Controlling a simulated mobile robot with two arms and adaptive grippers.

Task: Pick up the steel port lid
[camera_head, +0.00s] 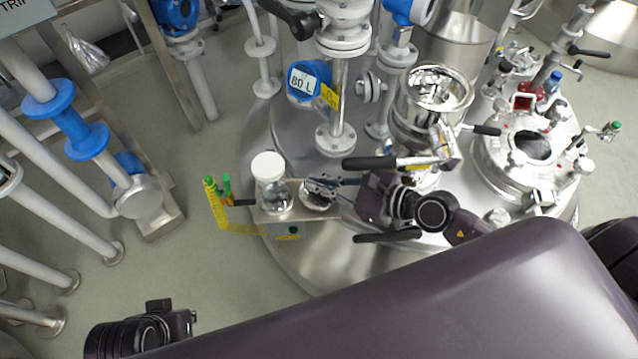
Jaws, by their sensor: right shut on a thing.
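My right gripper (322,184) reaches left over a small steel shelf. Its fingers are shut on a shiny round steel piece, which looks like the steel port lid (317,204). The fingers cover part of the lid, and I cannot tell whether it is clear of the shelf. A dark part of my left arm shows at the bottom left; no left fingers are visible.
The shelf (262,214) also bears a white-capped jar (268,165) and a shiny round steel vessel (277,197). Green-topped yellow items (213,199) are at its left. Valves and pipes rise behind. An open round port (532,147) is at right.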

